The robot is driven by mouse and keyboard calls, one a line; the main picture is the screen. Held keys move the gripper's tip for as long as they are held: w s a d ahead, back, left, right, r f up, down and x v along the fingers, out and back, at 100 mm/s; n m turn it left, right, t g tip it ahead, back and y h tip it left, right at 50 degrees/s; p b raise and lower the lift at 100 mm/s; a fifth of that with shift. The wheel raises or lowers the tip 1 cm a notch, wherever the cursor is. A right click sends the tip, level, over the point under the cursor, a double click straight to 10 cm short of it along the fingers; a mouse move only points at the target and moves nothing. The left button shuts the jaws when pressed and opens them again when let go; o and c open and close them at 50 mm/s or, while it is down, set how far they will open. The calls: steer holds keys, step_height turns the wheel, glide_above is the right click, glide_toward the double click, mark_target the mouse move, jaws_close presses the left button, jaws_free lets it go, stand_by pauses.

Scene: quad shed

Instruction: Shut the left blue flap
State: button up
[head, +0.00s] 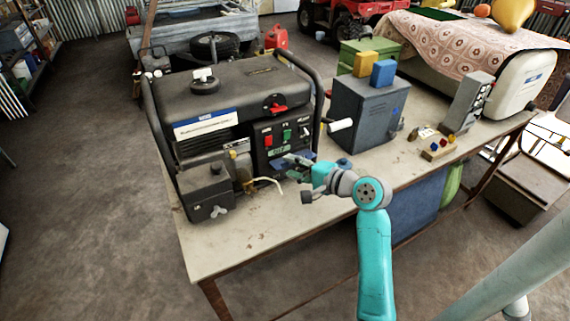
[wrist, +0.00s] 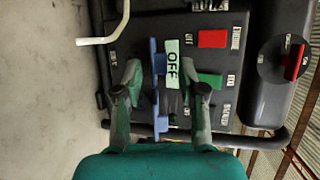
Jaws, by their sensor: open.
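The blue flap (wrist: 155,90) shows nearly edge-on in the wrist view, standing out from the dark panel of the generator (head: 240,95), so it looks open. My gripper (head: 292,160) is in front of the generator's lower panel in the head view. In the wrist view my gripper (wrist: 167,80) is open, with the flap between its two fingers, closer to the left one. I cannot tell whether a finger touches it.
A white bent tube (wrist: 102,41) is at the upper left. A grey cabinet (head: 365,115) with a white handle stands right of the generator. The table's front left (head: 245,235) is clear.

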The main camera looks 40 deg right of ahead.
mark_target(286, 167)
steer(key=shift+x, duration=1.6)
jaws_close()
steer(key=shift+s+f+n+t, duration=0.1)
steer(key=shift+f+n+t, duration=0.25)
steer(key=shift+t, duration=0.4)
steer(key=shift+s+f+n+t, duration=0.15)
steer(key=shift+f+n+t, duration=0.2)
steer(key=shift+t, duration=0.4)
steer(key=shift+f+n+t+y, duration=0.3)
steer(key=shift+f+n+t, duration=0.15)
steer(key=shift+t, duration=0.45)
steer(key=shift+f+n+t+y, duration=0.3)
steer(key=shift+f+n+t, duration=0.2)
steer(key=shift+t, duration=0.4)
